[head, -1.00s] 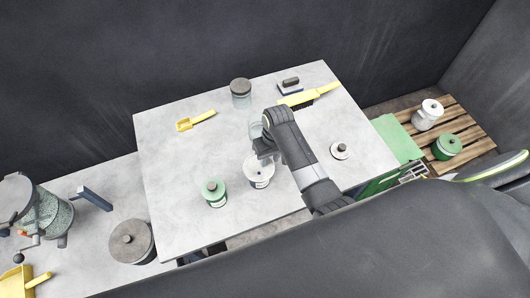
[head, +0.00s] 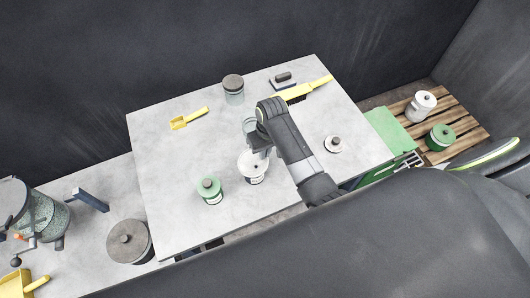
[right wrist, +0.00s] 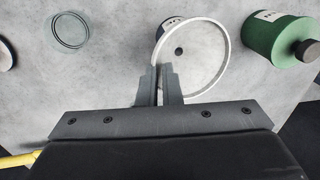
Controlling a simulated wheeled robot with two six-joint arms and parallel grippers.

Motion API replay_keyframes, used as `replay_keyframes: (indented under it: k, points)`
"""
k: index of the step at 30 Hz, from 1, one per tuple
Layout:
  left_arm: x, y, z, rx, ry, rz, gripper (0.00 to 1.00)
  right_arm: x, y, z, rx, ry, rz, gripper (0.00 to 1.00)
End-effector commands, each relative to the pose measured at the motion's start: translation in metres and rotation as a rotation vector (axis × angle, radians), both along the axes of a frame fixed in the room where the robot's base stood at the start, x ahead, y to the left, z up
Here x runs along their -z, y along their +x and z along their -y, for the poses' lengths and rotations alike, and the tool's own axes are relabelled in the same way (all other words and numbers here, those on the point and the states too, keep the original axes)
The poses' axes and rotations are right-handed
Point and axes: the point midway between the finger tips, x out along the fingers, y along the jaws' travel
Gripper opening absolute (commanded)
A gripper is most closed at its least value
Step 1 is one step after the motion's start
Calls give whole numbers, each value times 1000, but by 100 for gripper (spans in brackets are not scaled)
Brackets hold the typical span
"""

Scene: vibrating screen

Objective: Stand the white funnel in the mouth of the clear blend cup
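The white funnel (head: 247,163) is a wide white ring in the right wrist view (right wrist: 222,60), with a small dark hole at its centre. My right gripper (right wrist: 158,72) has its fingers closed on the funnel's rim. Below the funnel is a container with a dark label (right wrist: 171,23), mostly hidden; I cannot tell whether the funnel touches it. My left gripper is out of view.
A green jar (head: 209,189) stands left of the funnel. A grey-lidded clear jar (head: 233,90) stands farther back. A yellow scoop (head: 187,119) and yellow brush (head: 310,89) lie at the back. The left-middle table is clear.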

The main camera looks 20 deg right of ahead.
Motion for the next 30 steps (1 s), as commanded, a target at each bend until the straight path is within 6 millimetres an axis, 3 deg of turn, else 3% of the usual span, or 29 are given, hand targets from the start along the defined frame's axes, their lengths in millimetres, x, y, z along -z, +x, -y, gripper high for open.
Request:
replay_keyframes:
  k: [30]
  points:
    - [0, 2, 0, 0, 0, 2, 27, -71, 0, 0, 0, 0, 1, 0]
